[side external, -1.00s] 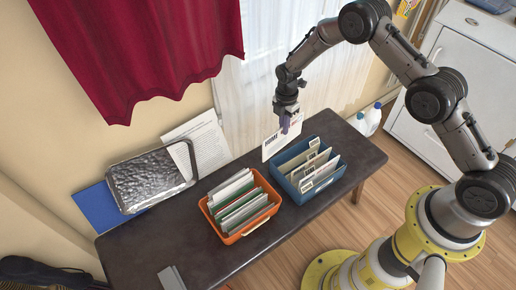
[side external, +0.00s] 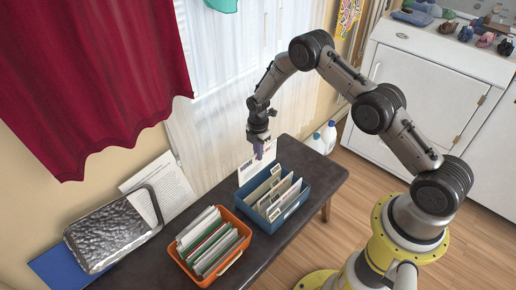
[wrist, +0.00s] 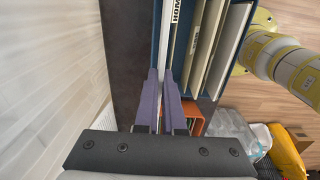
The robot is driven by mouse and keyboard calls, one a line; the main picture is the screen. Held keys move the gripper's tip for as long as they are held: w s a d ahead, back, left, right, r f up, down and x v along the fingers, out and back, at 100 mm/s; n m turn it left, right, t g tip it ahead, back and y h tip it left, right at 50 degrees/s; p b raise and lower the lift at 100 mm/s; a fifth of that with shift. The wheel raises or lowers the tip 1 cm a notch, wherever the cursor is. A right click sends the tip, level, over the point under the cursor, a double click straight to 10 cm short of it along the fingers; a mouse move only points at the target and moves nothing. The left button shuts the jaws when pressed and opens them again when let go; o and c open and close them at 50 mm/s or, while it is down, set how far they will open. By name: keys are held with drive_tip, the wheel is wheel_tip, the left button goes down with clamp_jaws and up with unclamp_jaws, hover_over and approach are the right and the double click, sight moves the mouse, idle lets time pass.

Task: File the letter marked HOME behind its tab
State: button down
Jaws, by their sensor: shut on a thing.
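My gripper (side external: 262,154) is shut on a white letter (side external: 249,168), held upright at the back left edge of the blue tote (side external: 281,218). The purple fingers (wrist: 166,98) pinch it in the wrist view. The tote holds several upright cream dividers with labelled tabs (side external: 297,190). In the wrist view, dark lettering reading about "HOM" shows beside the fingers; I cannot tell whether it is on the letter or a tab. The blue tote wall (wrist: 156,35) runs close to the letter. Whether the letter's lower edge is inside the rim is unclear.
An orange tote (side external: 222,271) full of papers and green dividers stands left of the blue one on the dark table (side external: 320,178). White bottles (side external: 322,138) stand behind the table.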

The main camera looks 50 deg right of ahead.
sight(258, 172)
drive_tip(key=shift+f, duration=3.9)
drive_tip(key=c, duration=0.9)
unclamp_jaws()
drive_tip(key=shift+c, duration=0.2)
wheel_tip(258, 172, up, 14)
drive_tip(key=shift+f, duration=0.1)
